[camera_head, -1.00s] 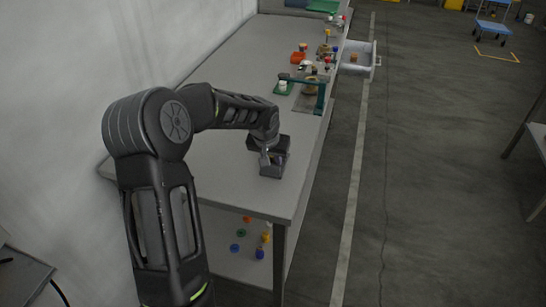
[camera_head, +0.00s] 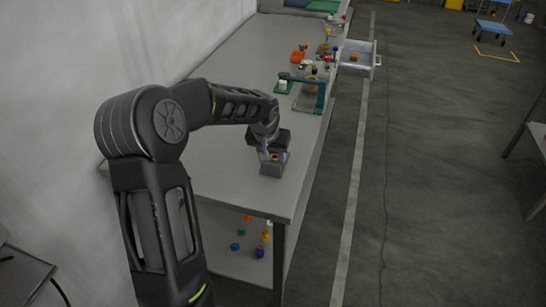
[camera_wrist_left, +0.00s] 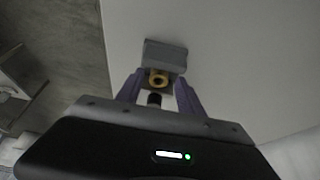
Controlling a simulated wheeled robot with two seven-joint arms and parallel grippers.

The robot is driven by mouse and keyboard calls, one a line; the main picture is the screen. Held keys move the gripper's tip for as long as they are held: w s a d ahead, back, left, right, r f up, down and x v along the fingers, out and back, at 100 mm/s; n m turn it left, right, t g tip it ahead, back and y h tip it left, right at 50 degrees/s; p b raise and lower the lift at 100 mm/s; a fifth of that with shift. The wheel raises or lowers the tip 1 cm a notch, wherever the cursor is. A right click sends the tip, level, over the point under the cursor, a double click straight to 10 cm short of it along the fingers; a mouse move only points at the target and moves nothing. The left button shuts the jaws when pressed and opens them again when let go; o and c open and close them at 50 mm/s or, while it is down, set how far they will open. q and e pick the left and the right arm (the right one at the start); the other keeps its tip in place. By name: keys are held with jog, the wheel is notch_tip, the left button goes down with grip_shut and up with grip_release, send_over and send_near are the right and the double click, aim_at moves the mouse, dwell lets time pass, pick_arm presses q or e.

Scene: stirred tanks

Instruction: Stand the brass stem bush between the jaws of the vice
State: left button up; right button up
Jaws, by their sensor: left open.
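The grey vice (camera_head: 271,170) stands near the front end of the long bench; in the left wrist view its grey jaw block (camera_wrist_left: 165,54) shows beyond my fingers. The brass stem bush (camera_wrist_left: 158,79) shows as a gold ring with a dark hole, close against the jaw block; it appears to stand between the jaws, though the near jaw is partly hidden. It shows small in the head view (camera_head: 275,157). My left gripper (camera_wrist_left: 160,82) is open, its purple fingers on either side of the bush with gaps visible. My right gripper is not in view.
A green-framed stand (camera_head: 320,94) and several small coloured parts lie farther along the bench. A grey bin (camera_head: 359,60) hangs at its right edge. More small parts lie on the lower shelf (camera_head: 222,262). The bench top left of the vice is clear.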

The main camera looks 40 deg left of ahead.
pick_arm(q)
jog(key=b+v, duration=0.1)
jog(key=v, duration=0.9)
jog(key=shift+r, duration=0.25)
jog(key=shift+s+d, duration=0.1)
jog(key=shift+s, duration=0.05)
